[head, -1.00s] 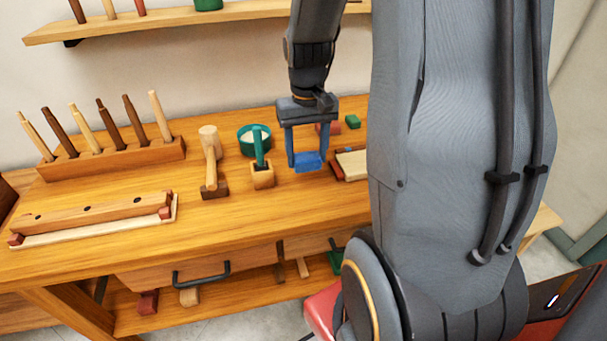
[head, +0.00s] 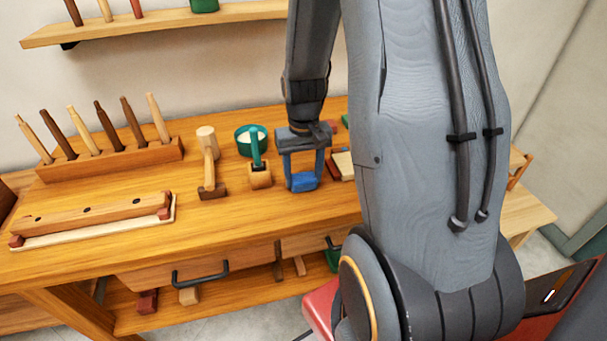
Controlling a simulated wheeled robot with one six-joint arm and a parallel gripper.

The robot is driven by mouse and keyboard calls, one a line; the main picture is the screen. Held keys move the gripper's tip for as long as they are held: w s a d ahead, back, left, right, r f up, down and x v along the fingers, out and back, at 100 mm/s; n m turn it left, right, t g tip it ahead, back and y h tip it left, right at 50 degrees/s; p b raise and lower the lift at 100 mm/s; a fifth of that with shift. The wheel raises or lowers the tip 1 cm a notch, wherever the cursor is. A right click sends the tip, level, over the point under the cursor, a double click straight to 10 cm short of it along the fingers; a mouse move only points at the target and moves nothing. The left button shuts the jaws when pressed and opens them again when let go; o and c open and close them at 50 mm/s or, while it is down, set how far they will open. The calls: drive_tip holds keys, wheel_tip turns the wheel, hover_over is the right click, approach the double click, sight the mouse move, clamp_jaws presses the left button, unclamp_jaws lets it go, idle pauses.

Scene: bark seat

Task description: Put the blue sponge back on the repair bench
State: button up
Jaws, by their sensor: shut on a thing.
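The blue sponge (head: 303,182) is between the two blue fingers of my gripper (head: 302,178), at the right part of the bench top. My gripper points down and is shut on the sponge. The sponge is at or just above the wood; I cannot tell whether it touches. The repair bench (head: 230,228) is a wooden table with a drawer. Part of the bench's right side is hidden behind my arm.
Left of the sponge are a wooden block with a teal-handled tool (head: 258,172), a teal bowl (head: 246,150) and a mallet (head: 207,160). A pale block (head: 343,164) lies close on the right. A tool rack (head: 110,160) and clamp piece (head: 92,220) stand left. The front strip is clear.

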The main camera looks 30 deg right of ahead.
sight(303, 178)
drive_tip(key=o, duration=0.9)
drive_tip(key=shift+f, duration=0.1)
drive_tip(key=shift+o, duration=0.2)
wheel_tip(303, 178, up, 12)
drive_tip(key=b, duration=0.2)
drive_tip(key=s+a+f+n, duration=0.1)
drive_tip(key=s+a, duration=0.1)
drive_tip(key=a, duration=0.2)
drive_tip(key=s+a+f+n, duration=0.1)
drive_tip(key=s+a+f, duration=0.1)
drive_tip(key=s+a, duration=0.1)
drive_tip(key=s+a+f+n+t, duration=0.1)
drive_tip(key=s+a+f, duration=0.1)
drive_tip(key=a, duration=0.4)
drive_tip(key=shift+s, duration=0.25)
